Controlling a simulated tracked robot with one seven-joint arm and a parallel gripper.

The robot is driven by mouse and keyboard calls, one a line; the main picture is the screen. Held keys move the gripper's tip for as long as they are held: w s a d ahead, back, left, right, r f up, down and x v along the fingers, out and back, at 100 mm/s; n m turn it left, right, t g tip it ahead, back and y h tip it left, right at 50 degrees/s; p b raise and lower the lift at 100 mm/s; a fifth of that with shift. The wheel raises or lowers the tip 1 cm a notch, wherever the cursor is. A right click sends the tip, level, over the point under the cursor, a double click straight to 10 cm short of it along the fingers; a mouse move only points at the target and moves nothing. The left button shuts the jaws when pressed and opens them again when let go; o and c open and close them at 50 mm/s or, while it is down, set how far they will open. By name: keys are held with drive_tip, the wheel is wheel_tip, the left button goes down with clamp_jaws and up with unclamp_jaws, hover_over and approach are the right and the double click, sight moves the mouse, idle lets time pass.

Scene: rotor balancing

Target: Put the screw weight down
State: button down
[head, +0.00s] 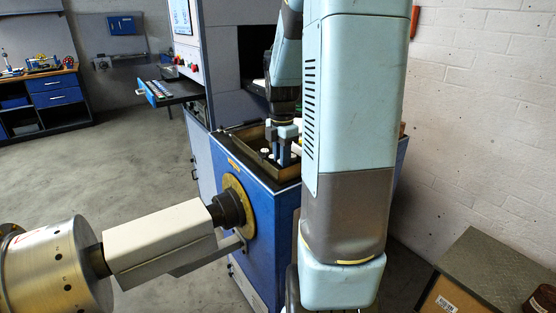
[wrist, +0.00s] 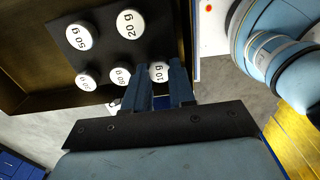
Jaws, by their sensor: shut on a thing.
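My gripper (wrist: 162,78) has two blue fingers, shut on a white round screw weight marked 10 g (wrist: 157,70), which is partly hidden by the fingers. In the wrist view it is beside a dark pad (wrist: 105,50) holding several white weights, among them a 20 g weight (wrist: 130,24) and a 50 g weight (wrist: 82,36). In the head view my gripper (head: 282,155) points down into the open tray (head: 237,141) on the blue cabinet. I cannot tell whether the held weight touches the pad.
A silver rotor drum (head: 55,270) stands at the lower left, beside a pale housing (head: 160,240) joined to the blue cabinet (head: 275,220). An open drawer (head: 172,91) juts out behind. The floor at left is clear.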

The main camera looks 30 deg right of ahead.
drive_tip(key=shift+f, duration=0.4)
drive_tip(key=c, duration=1.2)
unclamp_jaws()
drive_tip(key=shift+r, duration=0.15)
wheel_tip(320, 180, up, 11)
drive_tip(key=s+a+r+m+t, duration=0.1)
drive_tip(key=s+a+m+t, duration=0.1)
drive_tip(key=s+a+m, duration=0.3)
drive_tip(key=s+a+r+m+t, duration=0.1)
drive_tip(key=s+a+m, duration=0.5)
drive_tip(key=m, duration=0.1)
drive_tip(key=s+a+r+m+t, duration=0.2)
drive_tip(key=s+a+m, duration=0.4)
drive_tip(key=shift+s+a+t, duration=0.1)
drive_tip(key=shift+a+t, duration=0.15)
drive_tip(key=shift+t, duration=0.05)
drive_tip(key=shift+o, duration=0.4)
